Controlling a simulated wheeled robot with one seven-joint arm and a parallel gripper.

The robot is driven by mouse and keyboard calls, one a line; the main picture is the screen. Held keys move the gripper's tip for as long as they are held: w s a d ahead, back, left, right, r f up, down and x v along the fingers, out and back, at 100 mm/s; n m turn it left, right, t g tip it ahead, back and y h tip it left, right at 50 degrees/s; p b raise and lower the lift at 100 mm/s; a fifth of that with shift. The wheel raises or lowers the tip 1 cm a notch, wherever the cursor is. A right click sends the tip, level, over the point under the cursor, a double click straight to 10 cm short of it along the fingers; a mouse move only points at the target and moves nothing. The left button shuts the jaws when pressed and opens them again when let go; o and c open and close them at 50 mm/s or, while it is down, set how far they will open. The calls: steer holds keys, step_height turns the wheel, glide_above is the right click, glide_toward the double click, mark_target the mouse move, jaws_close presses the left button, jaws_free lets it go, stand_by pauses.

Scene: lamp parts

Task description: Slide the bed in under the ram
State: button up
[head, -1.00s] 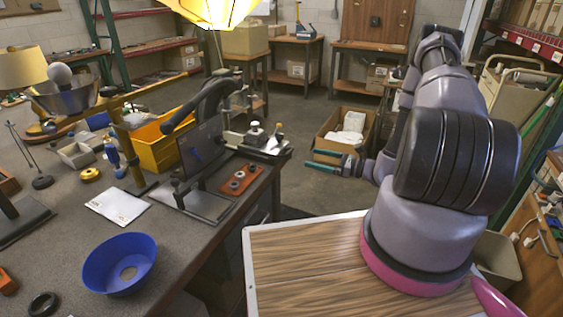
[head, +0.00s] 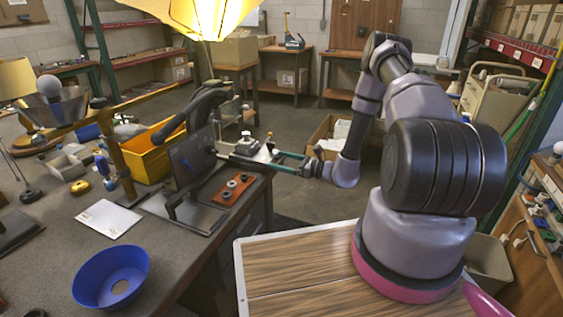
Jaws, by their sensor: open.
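The dark hand press (head: 195,155) stands at the right edge of the grey bench, with a curved black lever on top. Its ram is not clearly visible behind the dark upright plate. A flat metal base (head: 205,217) lies at its foot. I cannot tell for certain which part is the sliding bed; a pale plate with a small block and knob (head: 246,142) lies just behind and right of the press. My gripper (head: 262,159), with teal fingers pointing left, is open beside that pale plate. I cannot tell whether it touches the plate, and no object shows between the fingers.
A red board with several dark knobs (head: 232,188) lies right of the press. A yellow bin (head: 150,160), white sheet (head: 108,218) and blue bowl (head: 110,277) are on the bench. A yellow lampshade (head: 205,15) hangs above. A cardboard box (head: 322,132) stands on the floor behind.

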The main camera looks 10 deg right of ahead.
mark_target(253, 155)
steer(key=shift+c, duration=0.3)
steer(key=c, duration=1.5)
steer(key=x, duration=0.8)
steer(key=shift+a, duration=0.2)
jaws_close()
steer(key=o, duration=1.6)
jaws_free()
steer(key=shift+c, duration=0.2)
steer(key=shift+s+d, duration=0.1)
steer(key=shift+d, duration=0.15)
steer(key=v, duration=1)
